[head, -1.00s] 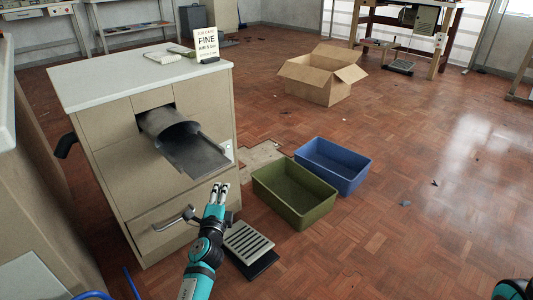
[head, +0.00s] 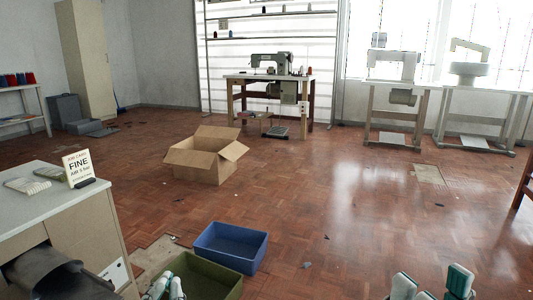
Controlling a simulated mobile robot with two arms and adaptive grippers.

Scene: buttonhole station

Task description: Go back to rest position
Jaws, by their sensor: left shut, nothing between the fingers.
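My left gripper (head: 165,288) shows at the bottom edge in the head view, its pale fingertips shut and empty. It is in front of the olive green bin (head: 205,278), and the rest of its arm is out of view. Two white and teal parts of my right arm (head: 458,282) stick up at the bottom right, cut off by the picture edge.
A blue bin (head: 232,245) stands beside the green one. A beige cabinet (head: 75,232) with a dark chute (head: 58,278) is at the left. An open cardboard box (head: 205,158) stands farther back. The floor (head: 340,215) to the right is largely clear.

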